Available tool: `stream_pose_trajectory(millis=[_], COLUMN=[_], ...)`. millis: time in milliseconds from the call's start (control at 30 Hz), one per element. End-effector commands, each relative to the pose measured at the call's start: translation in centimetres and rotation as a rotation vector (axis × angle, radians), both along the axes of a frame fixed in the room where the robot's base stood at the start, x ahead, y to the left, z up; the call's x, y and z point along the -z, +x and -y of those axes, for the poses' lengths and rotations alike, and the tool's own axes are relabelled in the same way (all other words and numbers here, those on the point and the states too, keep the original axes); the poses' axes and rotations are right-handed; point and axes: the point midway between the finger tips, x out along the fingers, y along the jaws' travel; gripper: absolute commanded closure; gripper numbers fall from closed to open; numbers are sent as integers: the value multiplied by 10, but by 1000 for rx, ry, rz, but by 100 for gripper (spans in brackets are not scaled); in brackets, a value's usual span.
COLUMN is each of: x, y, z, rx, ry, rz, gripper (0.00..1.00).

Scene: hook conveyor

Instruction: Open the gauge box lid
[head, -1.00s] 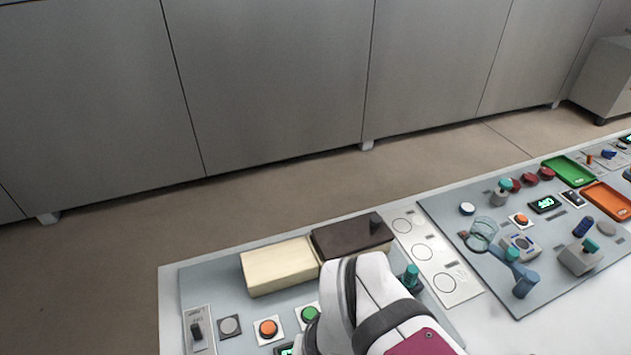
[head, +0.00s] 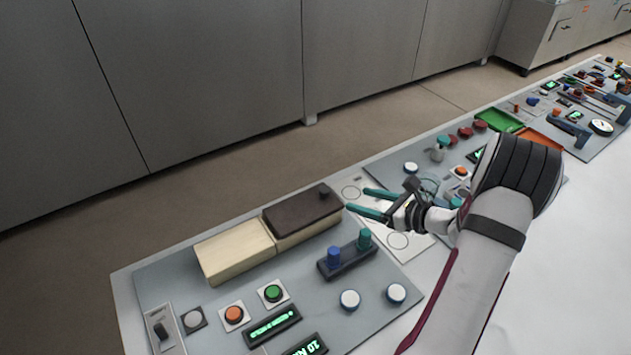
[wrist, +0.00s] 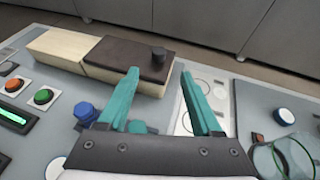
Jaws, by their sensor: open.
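The gauge box appears to be the long box on the left panel, with a cream part (head: 236,250) and a dark brown lid (head: 298,214) on its right part. The lid lies flat and has a small dark knob (head: 323,194) near its right end. The wrist view shows the lid (wrist: 127,58) and its upright knob (wrist: 158,54) ahead of the fingers. My gripper (head: 366,203) is open and empty, just right of the lid and apart from the knob. Its teal fingers (wrist: 160,85) point toward the lid's right end.
A dark block with a blue knob (head: 334,257) and a teal knob (head: 364,238) stands in front of the box. Orange (head: 234,315) and green (head: 273,293) buttons sit in front left. A green tray (head: 500,121) lies farther right.

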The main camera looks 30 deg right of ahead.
Motion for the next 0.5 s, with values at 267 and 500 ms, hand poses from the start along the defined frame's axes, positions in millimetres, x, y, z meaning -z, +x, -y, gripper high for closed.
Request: stream_pose_trajectory(millis=[267,500], x=[31,47], y=[72,109], z=[-22,-31], rx=[-9,-7], ry=[0,-2], rz=[-1,-2], gripper=[34,34])
